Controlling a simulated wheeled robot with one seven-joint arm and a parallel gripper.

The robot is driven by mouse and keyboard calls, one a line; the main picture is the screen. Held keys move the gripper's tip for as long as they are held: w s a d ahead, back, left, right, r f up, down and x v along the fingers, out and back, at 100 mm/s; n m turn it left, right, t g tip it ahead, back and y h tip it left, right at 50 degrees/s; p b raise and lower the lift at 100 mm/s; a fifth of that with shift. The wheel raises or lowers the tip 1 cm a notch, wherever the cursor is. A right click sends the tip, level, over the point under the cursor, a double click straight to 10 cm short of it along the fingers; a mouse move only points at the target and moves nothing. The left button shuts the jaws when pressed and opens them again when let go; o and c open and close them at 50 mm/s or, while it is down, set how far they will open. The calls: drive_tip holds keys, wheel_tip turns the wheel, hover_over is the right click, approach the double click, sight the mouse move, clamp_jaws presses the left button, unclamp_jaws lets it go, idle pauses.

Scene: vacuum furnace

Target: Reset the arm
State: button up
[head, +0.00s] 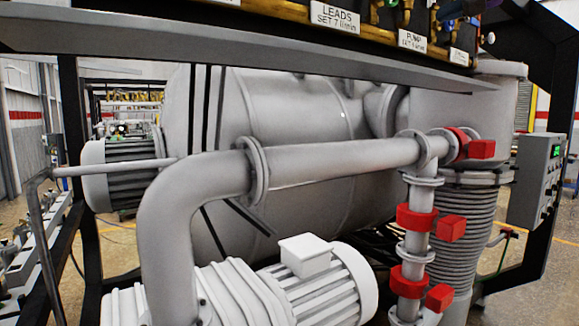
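My gripper and arm do not show in the head view, so whether the gripper is open or shut is hidden. The vacuum furnace's large grey cylindrical vessel (300,110) fills the middle. A thick grey pipe (320,160) runs across in front of it and bends down at the left. Red valves (416,218) sit on the vertical pipe at the right.
A pale motor pump (320,285) stands low in front. A grey beam (250,45) crosses the top, under labelled fittings. A thin bent rail (110,168) projects at the left.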

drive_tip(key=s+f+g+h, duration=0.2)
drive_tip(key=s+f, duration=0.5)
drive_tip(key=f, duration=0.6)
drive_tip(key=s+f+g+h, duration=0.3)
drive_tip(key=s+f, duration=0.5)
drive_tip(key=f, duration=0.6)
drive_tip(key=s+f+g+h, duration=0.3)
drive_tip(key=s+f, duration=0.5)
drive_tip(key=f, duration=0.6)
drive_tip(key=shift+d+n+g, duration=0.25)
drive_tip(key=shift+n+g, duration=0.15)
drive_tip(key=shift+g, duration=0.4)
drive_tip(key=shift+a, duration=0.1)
